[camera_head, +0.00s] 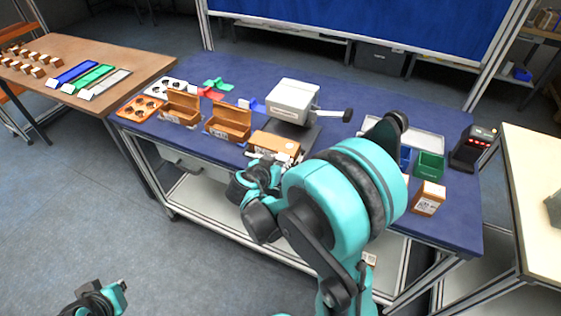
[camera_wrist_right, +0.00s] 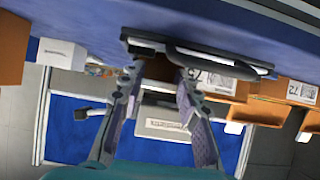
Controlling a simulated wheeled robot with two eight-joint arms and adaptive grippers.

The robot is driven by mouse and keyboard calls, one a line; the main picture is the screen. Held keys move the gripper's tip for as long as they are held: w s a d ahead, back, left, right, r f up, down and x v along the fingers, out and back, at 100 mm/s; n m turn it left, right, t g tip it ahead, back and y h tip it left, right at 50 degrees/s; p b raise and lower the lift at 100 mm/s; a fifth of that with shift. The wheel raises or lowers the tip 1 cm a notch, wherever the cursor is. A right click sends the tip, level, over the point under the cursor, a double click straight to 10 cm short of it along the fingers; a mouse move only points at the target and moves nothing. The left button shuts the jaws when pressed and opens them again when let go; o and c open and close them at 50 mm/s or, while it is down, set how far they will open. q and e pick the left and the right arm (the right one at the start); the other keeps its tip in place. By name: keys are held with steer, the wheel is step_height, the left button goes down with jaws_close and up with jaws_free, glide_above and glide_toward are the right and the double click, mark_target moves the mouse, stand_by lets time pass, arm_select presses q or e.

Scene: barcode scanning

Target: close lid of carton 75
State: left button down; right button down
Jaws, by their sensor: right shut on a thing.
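An orange-brown carton (camera_head: 275,143) with its top closed or nearly closed stands at the front of the blue table, before the white machine.
Two open orange cartons, one (camera_head: 181,107) and another (camera_head: 229,122), stand left of the closed one. The white machine (camera_head: 293,101) with a black-knobbed lever is behind. A labelled carton (camera_head: 427,198), a green bin (camera_head: 429,165) and a black device (camera_head: 472,147) are at right.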

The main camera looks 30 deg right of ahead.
steer(key=shift+f, duration=0.15)
steer(key=c, duration=1.3)
jaws_free()
steer(key=shift+o, duration=1.3)
steer(key=shift+w+d, duration=0.1)
steer(key=v, duration=1.2)
